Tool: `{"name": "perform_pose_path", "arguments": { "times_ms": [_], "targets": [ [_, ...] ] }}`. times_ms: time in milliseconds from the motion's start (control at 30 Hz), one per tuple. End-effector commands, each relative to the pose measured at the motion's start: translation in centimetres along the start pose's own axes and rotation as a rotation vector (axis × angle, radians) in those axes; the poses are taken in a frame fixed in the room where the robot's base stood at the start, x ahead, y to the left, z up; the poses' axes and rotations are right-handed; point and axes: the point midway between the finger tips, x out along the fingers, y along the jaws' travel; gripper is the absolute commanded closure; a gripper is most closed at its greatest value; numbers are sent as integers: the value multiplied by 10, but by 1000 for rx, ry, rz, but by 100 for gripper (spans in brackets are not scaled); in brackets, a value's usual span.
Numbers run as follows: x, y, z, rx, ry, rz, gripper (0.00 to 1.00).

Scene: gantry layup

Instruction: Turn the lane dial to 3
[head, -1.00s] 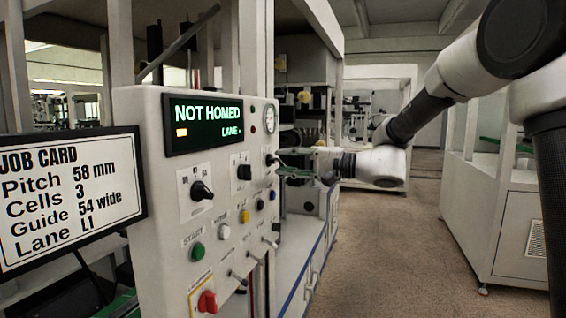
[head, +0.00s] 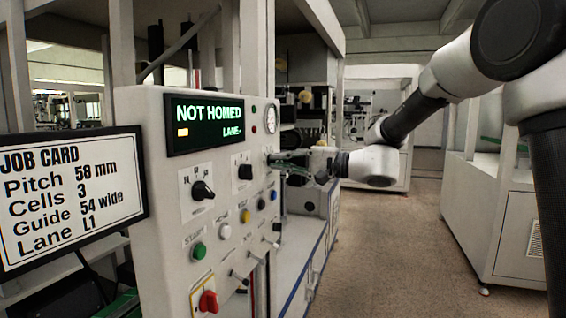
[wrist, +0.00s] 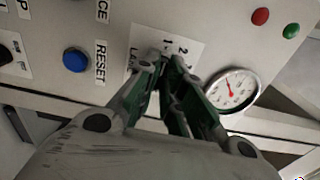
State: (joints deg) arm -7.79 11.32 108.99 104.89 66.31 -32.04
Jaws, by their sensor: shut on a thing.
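The lane dial's white label plate (wrist: 178,38) shows in the wrist view, with the word LANE and the numbers 1 and 2 readable; any further mark is covered. The dial knob is hidden between the fingertips of my gripper (wrist: 162,66), which is shut on it. In the head view my gripper (head: 274,160) reaches the right edge of the control panel (head: 150,185) from the right, with its green finger parts showing. I cannot read the dial's pointer. The display (head: 205,124) reads NOT HOMED, with LANE and a dash below.
A pressure gauge (wrist: 232,90) sits close right of the gripper; a blue RESET button (wrist: 76,60) lies left. Other knobs, including a black selector (head: 202,190), a green START button (head: 198,252) and a red switch (head: 207,301), share the panel. The job card (head: 68,198) reads Lane L1.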

Motion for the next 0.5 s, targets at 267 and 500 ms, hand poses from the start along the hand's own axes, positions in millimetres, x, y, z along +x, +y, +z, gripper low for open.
{"name": "perform_pose_path", "arguments": {
  "times_ms": [267, 500],
  "targets": [
    [0, 1, 0, 143, 0, 1, 100],
    [0, 1, 0, 359, 0, 2, 100]
  ]
}}
